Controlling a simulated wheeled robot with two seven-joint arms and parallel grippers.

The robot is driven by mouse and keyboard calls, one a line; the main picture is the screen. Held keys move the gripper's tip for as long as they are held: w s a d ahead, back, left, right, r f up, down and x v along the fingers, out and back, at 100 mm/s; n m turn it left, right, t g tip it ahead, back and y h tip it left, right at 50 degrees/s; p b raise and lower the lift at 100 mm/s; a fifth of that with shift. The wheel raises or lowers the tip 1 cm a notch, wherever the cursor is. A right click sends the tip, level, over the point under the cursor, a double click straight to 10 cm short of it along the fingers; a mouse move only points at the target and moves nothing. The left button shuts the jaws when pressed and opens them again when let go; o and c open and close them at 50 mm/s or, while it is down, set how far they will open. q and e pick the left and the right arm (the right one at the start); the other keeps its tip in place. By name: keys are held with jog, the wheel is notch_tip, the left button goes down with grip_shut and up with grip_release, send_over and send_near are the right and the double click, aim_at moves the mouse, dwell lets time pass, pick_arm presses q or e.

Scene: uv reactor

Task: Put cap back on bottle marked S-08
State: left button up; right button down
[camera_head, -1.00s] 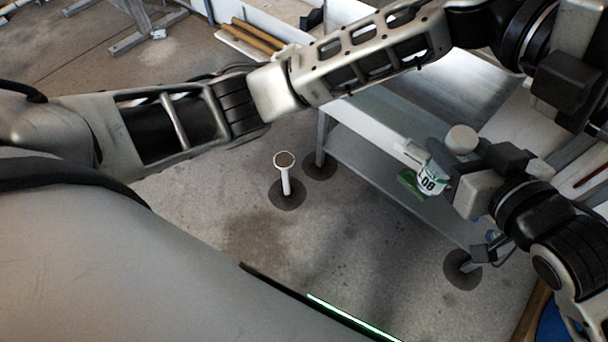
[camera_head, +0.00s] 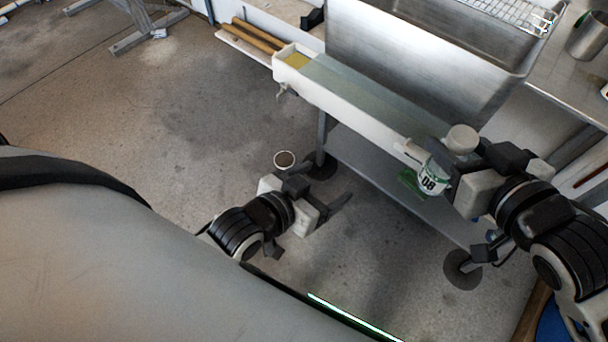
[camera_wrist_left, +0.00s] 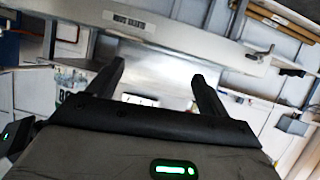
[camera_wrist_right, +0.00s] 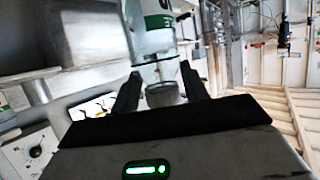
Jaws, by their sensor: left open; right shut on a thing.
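The bottle marked 08 (camera_head: 432,180), white with a green band, is in my right gripper (camera_head: 454,170), held in the air beside the white trough. It also shows in the right wrist view (camera_wrist_right: 156,22), with a grey ribbed end between the shut fingers (camera_wrist_right: 161,72). A pale round lid-like piece (camera_head: 462,138) shows above the gripper; I cannot tell whether it is the cap. My left gripper (camera_head: 328,184) is open and empty, low and left of the bottle, its fingers pointing up and right. Its two fingers stand apart in the left wrist view (camera_wrist_left: 157,75).
A long white trough (camera_head: 350,100) runs in front of a steel sink (camera_head: 420,60), above a grey shelf (camera_head: 360,165). A metal cup (camera_head: 588,40) stands far right. Open floor lies left.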

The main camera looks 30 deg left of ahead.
pick_arm(q)
jog(key=shift+g, duration=0.9)
jog(key=s+f, duration=0.1)
jog(key=s, duration=0.1)
jog(key=s+a+f, duration=0.1)
jog(key=f, duration=0.1)
jog(key=shift+s+a, duration=0.15)
jog(key=shift+s, duration=0.25)
pick_arm(e)
jog(key=shift+r, duration=0.15)
jog(key=d+f+m+t+h, duration=0.1)
jog(key=d+m+t+h, duration=0.2)
jog(key=d+m+h, duration=0.5)
jog(key=s+d, duration=0.1)
jog(key=d, duration=0.5)
jog(key=shift+h, duration=0.4)
